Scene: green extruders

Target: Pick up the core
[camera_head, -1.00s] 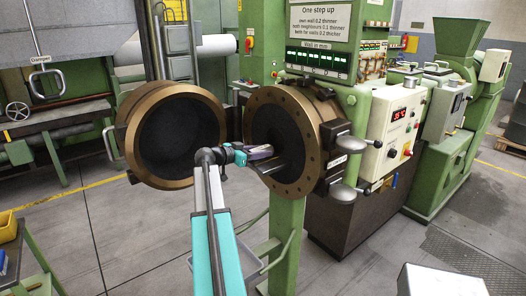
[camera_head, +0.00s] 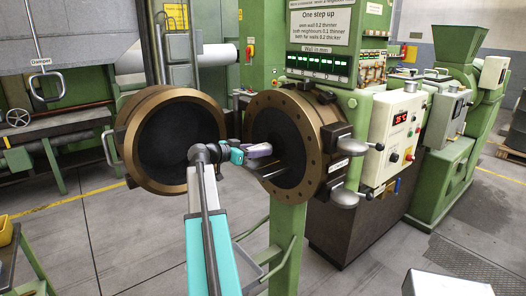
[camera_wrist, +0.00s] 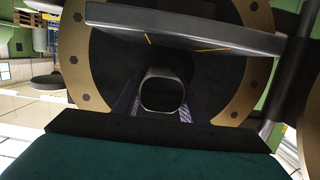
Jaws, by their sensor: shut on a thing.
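My gripper (camera_head: 262,151) is at the mouth of the right-hand bronze-rimmed round housing (camera_head: 255,105). In the wrist view, its purple-grey fingers stand either side of a dark, hollow, rounded piece (camera_wrist: 162,90), which looks like the core. My gripper is shut on it. The core's far end and its contact with the fingers are hard to make out against the black bore. A flat grey bar (camera_wrist: 185,27) crosses the bore in the wrist view. In the head view a dark bar (camera_head: 275,172) shows just below the fingers.
A second bronze-rimmed round piece (camera_head: 165,97) stands swung open at left, close to my arm. Clamp handles (camera_head: 348,196) and a control box (camera_head: 393,127) are on the right. A grey box (camera_head: 445,284) is at lower right.

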